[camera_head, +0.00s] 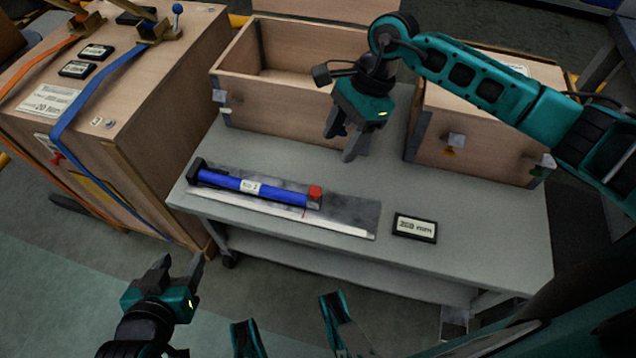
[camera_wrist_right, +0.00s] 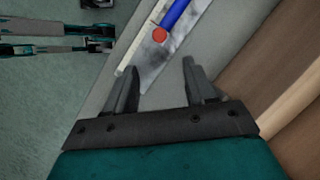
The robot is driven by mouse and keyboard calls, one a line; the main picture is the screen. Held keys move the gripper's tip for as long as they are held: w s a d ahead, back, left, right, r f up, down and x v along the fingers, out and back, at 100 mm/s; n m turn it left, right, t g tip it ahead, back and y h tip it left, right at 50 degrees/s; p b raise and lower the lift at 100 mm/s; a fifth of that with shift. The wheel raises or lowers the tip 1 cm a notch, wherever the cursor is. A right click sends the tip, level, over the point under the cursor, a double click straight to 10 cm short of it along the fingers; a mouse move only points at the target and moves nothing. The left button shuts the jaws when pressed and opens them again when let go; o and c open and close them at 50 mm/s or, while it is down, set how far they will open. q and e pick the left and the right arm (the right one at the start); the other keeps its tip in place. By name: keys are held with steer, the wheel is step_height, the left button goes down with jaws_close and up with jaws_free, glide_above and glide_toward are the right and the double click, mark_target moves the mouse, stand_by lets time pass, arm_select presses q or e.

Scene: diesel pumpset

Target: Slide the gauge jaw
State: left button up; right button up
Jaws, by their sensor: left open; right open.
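A blue gauge bar (camera_head: 255,187) lies on a grey metal plate (camera_head: 345,212) on the table. A black block (camera_head: 196,172) is at its left end. The gauge jaw (camera_head: 314,197), a small block with a red top, is at its right end. In the right wrist view the jaw's red top (camera_wrist_right: 159,35) and part of the blue bar (camera_wrist_right: 178,12) show beyond the fingertips. My right gripper (camera_head: 345,143) is open and empty above the table, behind and right of the jaw, not touching it. My left gripper (camera_head: 180,262) is open and empty in front of the table's left end.
A labelled black block (camera_head: 415,227) lies on the table right of the plate. Two wooden crates, one at the back left (camera_head: 275,115) and one at the right (camera_head: 470,148), stand along the back. A large strapped wooden box (camera_head: 150,130) stands left of the table (camera_head: 480,255).

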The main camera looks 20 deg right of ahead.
mark_target(317, 190)
steer(key=b+x, duration=0.2)
steer(key=x, duration=0.9)
steer(key=shift+s+a, duration=0.1)
steer(key=shift+a+f, duration=0.25)
steer(key=shift+f, duration=0.4)
jaws_close()
steer(key=shift+s+d, duration=0.1)
